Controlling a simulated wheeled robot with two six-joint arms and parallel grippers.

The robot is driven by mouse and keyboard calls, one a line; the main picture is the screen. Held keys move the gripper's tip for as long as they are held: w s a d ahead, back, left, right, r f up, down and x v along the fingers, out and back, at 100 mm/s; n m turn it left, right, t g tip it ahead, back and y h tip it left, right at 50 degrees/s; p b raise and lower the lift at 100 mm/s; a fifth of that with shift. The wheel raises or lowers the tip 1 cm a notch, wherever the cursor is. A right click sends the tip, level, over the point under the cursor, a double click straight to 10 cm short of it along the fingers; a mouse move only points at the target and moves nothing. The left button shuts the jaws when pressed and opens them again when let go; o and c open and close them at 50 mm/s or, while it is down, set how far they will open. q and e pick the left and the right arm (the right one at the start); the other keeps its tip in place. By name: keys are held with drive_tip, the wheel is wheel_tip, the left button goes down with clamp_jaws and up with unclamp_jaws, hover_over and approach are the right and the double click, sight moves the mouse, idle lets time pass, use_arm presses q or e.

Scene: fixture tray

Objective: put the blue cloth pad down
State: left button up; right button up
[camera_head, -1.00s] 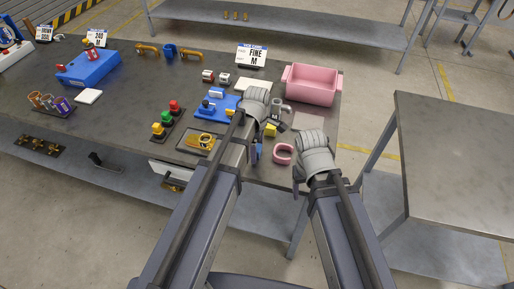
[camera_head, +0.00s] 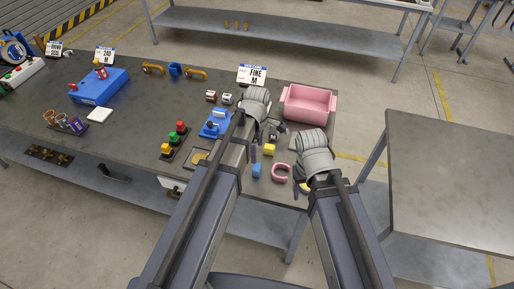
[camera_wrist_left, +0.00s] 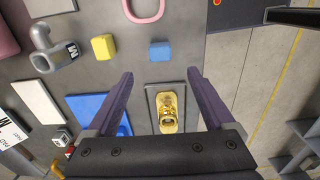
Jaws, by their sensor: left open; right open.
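The blue cloth pad (camera_head: 257,170) is a small blue block on the dark table, near its front edge. It also shows in the left wrist view (camera_wrist_left: 160,51), apart from the fingers and lying just beyond the fingertips. My left gripper (camera_wrist_left: 160,73) is open and empty, its two fingers spread with the pad roughly in line with the gap. In the head view its fingers are partly hidden by the wrist. My right gripper (camera_head: 300,180) is open at the table's right front, its fingers mostly hidden by its wrist.
A pink ring (camera_head: 280,178) and a yellow block (camera_head: 269,149) lie close to the pad. A brass part (camera_wrist_left: 167,112) sits on a small tray. A pink bin (camera_head: 308,104) stands at the back right. Bare table surrounds the pad.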

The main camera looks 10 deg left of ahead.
use_arm(q)
drive_tip(key=s+d+m, duration=0.3)
drive_tip(key=s+m, duration=0.4)
drive_tip(key=m, duration=0.3)
drive_tip(key=s+d+m+y, duration=0.1)
drive_tip(key=s+d+m, duration=0.2)
drive_tip(key=s+m, duration=0.3)
drive_tip(key=m, duration=0.4)
drive_tip(key=shift+s+r+m, duration=0.25)
drive_tip(key=shift+s+m, duration=0.15)
use_arm(e)
drive_tip(key=shift+r, duration=0.2)
use_arm(q)
drive_tip(key=shift+f, duration=0.1)
use_arm(e)
drive_tip(key=shift+f, duration=0.1)
